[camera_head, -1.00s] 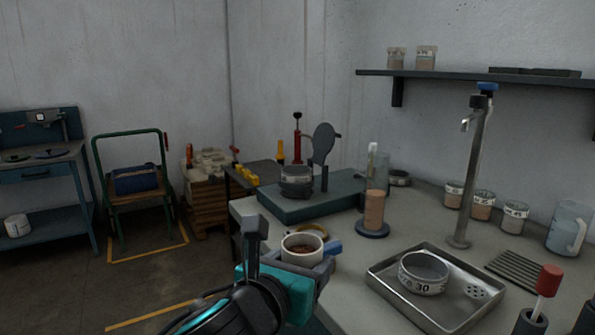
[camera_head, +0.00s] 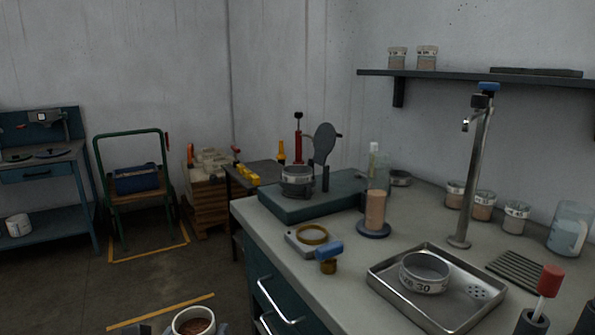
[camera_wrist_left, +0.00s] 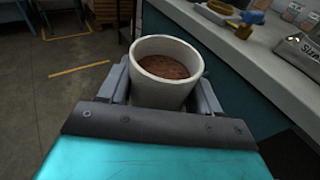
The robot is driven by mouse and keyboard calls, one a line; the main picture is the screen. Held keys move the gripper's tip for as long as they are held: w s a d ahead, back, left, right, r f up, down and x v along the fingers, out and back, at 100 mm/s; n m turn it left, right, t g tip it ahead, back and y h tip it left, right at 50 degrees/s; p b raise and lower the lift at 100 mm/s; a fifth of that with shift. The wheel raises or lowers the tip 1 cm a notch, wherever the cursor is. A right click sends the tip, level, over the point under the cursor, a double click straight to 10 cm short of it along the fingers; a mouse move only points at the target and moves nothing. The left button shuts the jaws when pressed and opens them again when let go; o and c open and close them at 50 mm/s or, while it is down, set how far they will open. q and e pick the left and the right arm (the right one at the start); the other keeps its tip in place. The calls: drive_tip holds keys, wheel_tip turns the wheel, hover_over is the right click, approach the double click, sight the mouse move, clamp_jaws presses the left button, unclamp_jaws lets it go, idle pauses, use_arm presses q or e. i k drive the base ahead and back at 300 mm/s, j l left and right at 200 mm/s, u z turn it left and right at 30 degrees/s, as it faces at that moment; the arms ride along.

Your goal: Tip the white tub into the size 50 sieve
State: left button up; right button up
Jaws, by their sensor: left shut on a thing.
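The white tub (camera_head: 188,327) is at the bottom edge of the head view, upright, with brown grainy material inside. In the left wrist view the tub (camera_wrist_left: 160,92) sits between the two fingers of my left gripper (camera_wrist_left: 163,88), which is shut on it. The tub is off the bench, left of its front edge. A sieve (camera_head: 297,185) with a pale label stands on the teal block on the bench; I cannot read its size. Another sieve (camera_head: 424,285) marked 30 stands in the metal tray. My right gripper is not in view.
The metal tray (camera_head: 392,300) lies below the tall tap (camera_head: 468,190). The floor (camera_head: 190,275) left of the bench is clear.

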sight(298, 175)
drive_tip(key=i+j, duration=0.15)
drive_tip(key=j, duration=0.2)
drive_tip(key=i+j, duration=0.15)
drive_tip(key=j, duration=0.25)
drive_tip(key=i+j+z, duration=0.1)
drive_tip(key=j, duration=0.25)
drive_tip(key=i+j, duration=0.2)
drive_tip(key=j, duration=0.2)
drive_tip(key=z, duration=1.6)
